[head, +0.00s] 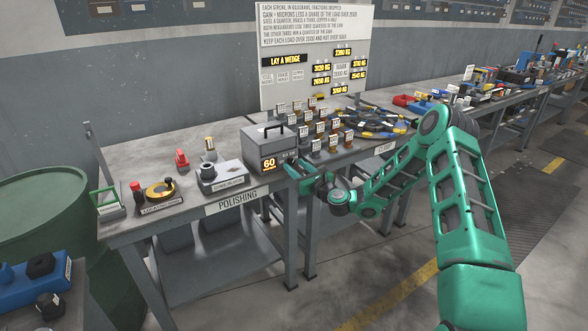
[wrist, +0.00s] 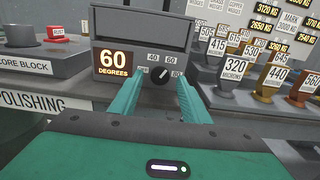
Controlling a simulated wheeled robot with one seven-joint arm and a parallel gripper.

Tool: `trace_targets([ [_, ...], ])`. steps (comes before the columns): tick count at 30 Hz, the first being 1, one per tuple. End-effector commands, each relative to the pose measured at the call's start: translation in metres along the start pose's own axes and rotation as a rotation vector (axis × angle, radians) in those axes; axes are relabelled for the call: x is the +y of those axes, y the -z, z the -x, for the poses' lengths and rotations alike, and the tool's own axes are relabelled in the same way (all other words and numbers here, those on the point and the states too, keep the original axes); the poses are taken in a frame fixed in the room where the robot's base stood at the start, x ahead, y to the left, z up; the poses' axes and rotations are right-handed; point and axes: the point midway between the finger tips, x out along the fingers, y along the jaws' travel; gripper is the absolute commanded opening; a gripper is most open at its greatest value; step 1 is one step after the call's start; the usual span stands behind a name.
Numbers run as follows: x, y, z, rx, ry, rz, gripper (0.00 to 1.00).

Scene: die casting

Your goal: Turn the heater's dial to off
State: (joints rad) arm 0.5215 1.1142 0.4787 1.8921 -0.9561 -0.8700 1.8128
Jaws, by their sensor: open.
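The heater (head: 262,143) is a grey box with a black handle on the bench, and its display reads 60. In the wrist view the heater (wrist: 140,24) fills the upper middle, and its display (wrist: 114,60) reads 60 degrees. Its round black dial (wrist: 160,76) has a white pointer tilted up and to the right. My gripper (wrist: 157,90) is open, with green fingers left and right of the dial. In the head view my gripper (head: 298,167) is at the heater's front; the dial is hidden there.
A polishing bench (head: 115,233) carries the heater. A sign board (head: 315,25) rises behind. A green drum (head: 45,205) stands at the left.

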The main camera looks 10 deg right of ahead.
Motion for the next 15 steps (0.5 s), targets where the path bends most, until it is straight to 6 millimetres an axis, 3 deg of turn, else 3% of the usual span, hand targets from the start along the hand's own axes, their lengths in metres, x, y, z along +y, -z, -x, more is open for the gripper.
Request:
trace_targets([
  [12, -0.0003, -0.0001, -0.0078, 0.000, 0.001, 0.000, 0.43],
  [15, -0.0002, -0.0001, -0.0077, 0.000, 0.001, 0.000, 0.19],
])
